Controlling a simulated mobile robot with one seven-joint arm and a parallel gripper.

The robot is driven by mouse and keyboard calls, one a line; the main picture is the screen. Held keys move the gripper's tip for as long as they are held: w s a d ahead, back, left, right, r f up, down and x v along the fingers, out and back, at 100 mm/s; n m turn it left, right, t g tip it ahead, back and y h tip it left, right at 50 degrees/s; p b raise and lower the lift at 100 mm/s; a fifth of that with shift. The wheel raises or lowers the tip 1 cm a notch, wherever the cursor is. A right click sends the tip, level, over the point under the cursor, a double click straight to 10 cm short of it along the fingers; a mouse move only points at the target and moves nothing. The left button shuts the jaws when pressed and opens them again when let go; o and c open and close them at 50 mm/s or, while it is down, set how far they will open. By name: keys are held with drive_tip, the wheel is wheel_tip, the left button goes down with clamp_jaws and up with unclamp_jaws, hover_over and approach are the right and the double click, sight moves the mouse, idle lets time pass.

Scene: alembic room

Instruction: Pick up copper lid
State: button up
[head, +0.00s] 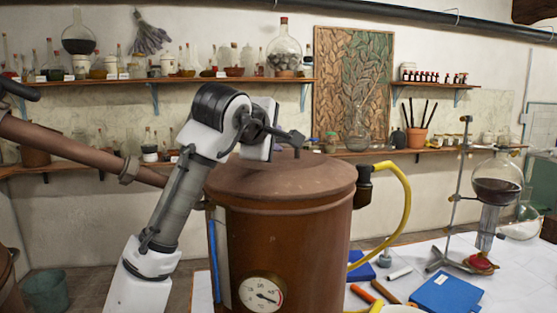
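The copper lid (315,180) is a brown, domed disc seated on top of a large copper vessel (315,235). My arm reaches up from the lower left and bends over the lid. My gripper (292,140) is above the middle of the lid, seen small and dark at the end of the arm. A small knob-like shape shows just under it. I cannot tell if the gripper touches it, or if the fingers are open or shut. My wrist hides the back left of the lid.
A copper pipe (75,150) runs in from the left behind my arm. A yellow hose (405,205) leaves the vessel's right side. A white table (445,257) at right holds a flask stand (455,205), a blue book (447,291) and pens. Shelves with glassware line the wall.

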drive_tip(key=shift+x, duration=0.85)
drive_tip(key=shift+c, duration=0.4)
clamp_jaws()
drive_tip(key=shift+s, duration=0.1)
